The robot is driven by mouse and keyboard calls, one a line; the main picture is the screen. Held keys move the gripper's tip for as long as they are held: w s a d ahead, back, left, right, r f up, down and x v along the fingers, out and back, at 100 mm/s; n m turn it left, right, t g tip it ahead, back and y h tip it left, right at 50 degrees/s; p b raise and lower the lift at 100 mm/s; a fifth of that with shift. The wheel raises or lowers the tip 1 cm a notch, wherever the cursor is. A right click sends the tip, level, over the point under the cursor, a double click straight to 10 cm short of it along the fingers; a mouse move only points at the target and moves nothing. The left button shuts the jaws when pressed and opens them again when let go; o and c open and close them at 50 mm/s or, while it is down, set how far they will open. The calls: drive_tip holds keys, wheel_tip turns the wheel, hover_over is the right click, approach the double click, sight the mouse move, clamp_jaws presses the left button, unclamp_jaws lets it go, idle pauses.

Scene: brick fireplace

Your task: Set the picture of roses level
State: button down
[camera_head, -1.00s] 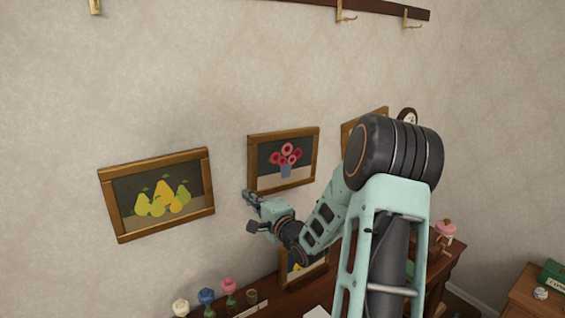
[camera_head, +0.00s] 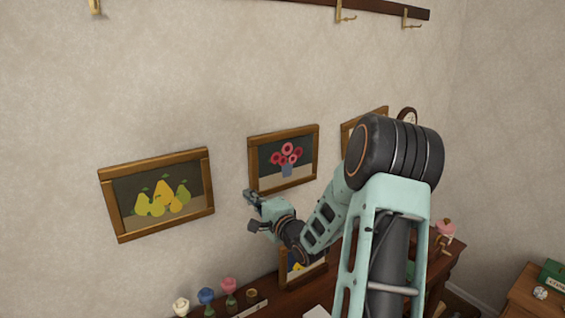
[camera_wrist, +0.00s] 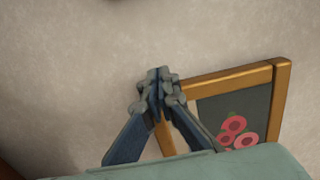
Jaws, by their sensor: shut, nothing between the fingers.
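The picture of roses (camera_head: 283,131) hangs on the wall in a wooden frame, with pinkish-red flowers in a blue vase. Its top edge rises to the right in the head view; with the slanted viewpoint I cannot tell how far it is off level. My gripper (camera_head: 250,195) is shut and empty, by the frame's lower left corner in the head view. In the wrist view my shut fingertips (camera_wrist: 158,78) overlap the left end of the roses frame (camera_wrist: 235,74). Contact cannot be told. The gripper body hides the picture's lower part there.
A picture of pears (camera_head: 160,158) hangs to the left. Another frame (camera_head: 366,118) hangs to the right, partly behind my arm. Below stands a wooden cabinet with flower ornaments (camera_head: 207,297) and a small framed picture (camera_head: 303,281).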

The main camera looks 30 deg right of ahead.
drive_tip(key=shift+a, duration=0.75)
drive_tip(key=s+p, duration=0.1)
drive_tip(key=s, duration=0.7)
drive_tip(key=shift+d, duration=0.15)
